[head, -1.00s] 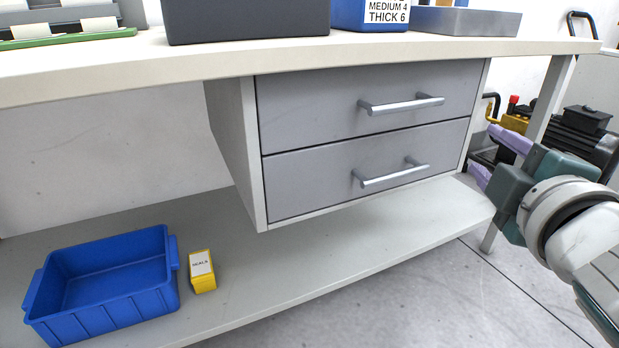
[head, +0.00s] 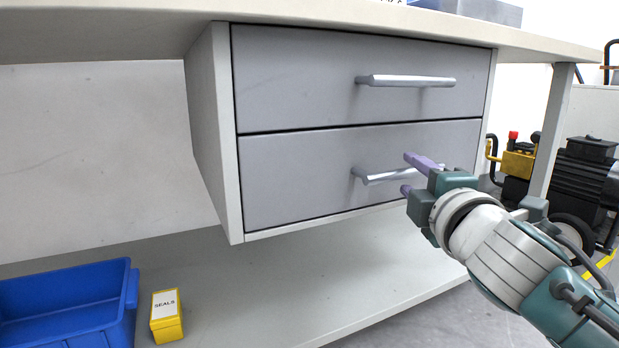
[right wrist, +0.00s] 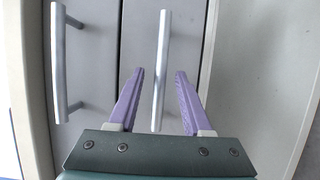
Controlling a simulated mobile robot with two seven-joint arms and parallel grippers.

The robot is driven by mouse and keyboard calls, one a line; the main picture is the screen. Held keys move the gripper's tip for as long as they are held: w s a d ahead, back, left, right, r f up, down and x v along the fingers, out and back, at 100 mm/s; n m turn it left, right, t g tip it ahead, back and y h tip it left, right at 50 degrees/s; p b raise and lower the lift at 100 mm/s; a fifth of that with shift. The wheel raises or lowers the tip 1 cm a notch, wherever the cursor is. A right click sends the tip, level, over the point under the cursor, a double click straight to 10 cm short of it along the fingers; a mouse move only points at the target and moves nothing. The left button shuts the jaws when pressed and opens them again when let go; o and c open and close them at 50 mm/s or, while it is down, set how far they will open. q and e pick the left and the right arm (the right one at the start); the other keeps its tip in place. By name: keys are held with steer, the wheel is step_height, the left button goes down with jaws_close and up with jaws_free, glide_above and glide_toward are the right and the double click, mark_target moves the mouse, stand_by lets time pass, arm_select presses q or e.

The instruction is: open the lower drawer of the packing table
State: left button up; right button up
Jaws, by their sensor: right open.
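The grey lower drawer (head: 300,178) of the packing table is shut, flush with the upper drawer (head: 300,80). Its bar handle (head: 375,178) is partly hidden behind my right gripper (head: 407,174) in the head view. The right gripper's purple fingers are open, one above and one below the handle's height. In the right wrist view the lower handle (right wrist: 161,60) lies between the two open fingertips (right wrist: 160,72), with gaps on both sides. I cannot tell whether the fingers reach past the bar in depth. My left gripper is out of view.
The upper drawer's handle (head: 408,81) is just above the gripper. The tabletop (head: 120,32) overhangs the drawers. A blue bin (head: 128,315) and yellow seals box (head: 166,328) stand on the lower shelf (head: 235,300). A table leg (head: 553,130) and machinery (head: 580,175) are at right.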

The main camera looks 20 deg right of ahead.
steer(key=shift+b+x, duration=0.4)
steer(key=shift+x, duration=0.95)
steer(key=shift+c, duration=0.4)
jaws_close()
